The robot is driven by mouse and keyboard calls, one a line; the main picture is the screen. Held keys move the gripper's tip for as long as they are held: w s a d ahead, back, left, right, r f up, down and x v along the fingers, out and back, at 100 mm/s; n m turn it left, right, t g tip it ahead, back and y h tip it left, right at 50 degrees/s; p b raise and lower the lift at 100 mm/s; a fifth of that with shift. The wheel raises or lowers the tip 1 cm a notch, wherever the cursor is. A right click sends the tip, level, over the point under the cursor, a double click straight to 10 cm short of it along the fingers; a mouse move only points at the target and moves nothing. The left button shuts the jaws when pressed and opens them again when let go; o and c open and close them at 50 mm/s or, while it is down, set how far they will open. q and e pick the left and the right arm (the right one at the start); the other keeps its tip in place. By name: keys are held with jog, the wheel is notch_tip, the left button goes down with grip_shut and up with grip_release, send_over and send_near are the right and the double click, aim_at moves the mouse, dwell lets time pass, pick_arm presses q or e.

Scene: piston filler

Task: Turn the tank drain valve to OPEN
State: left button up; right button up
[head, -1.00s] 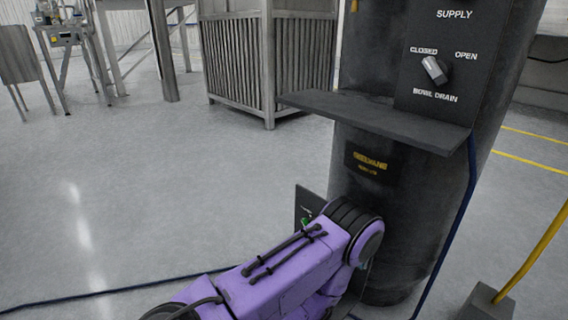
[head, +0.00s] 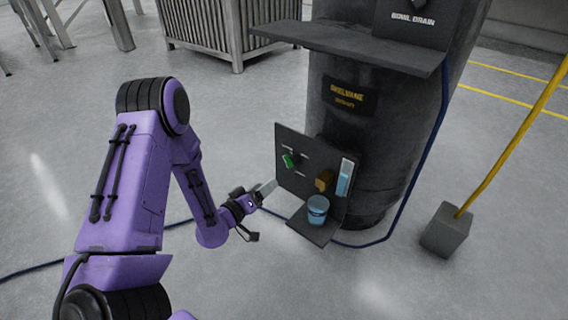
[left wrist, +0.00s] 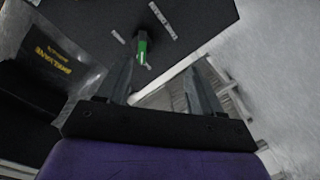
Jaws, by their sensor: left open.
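A small dark panel (head: 284,178) low on the black tank carries a green handle (head: 289,160), which looks like the drain valve, with pale labels too small to read. In the left wrist view the green handle (left wrist: 142,48) lies ahead, between two white label marks, toward the left finger's side. My left gripper (head: 268,188) is open and empty, in front of the panel and a little below and left of the handle, apart from it. Its two fingers (left wrist: 159,68) show nothing between them. My right gripper is not in view.
A brass-coloured part (head: 323,181), a blue sight tube (head: 345,178) and a light-blue bucket (head: 318,208) sit right of the handle. A shelf (head: 345,46) juts out above. A blue hose runs along the floor.

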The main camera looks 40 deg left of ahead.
aim_at(287, 164)
pick_arm(q)
jog(key=shift+t+h, duration=0.6)
jog(key=shift+h, duration=0.1)
jog(key=w+b, duration=0.1)
jog(key=w, duration=0.2)
jog(key=w+r+b, duration=0.1)
jog(key=w, duration=0.3)
jog(key=w+d+b, duration=0.1)
jog(key=w, duration=0.2)
jog(key=shift+w+r, duration=0.15)
jog(key=shift+r, duration=0.25)
jog(key=shift+w+d+r, duration=0.1)
jog(key=shift+w, duration=0.25)
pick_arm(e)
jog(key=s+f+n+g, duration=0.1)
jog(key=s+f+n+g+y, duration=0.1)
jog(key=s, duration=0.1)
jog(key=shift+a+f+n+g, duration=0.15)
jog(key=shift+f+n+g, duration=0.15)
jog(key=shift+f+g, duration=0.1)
pick_arm(q)
jog(key=shift+c, duration=0.3)
jog(key=c, duration=1)
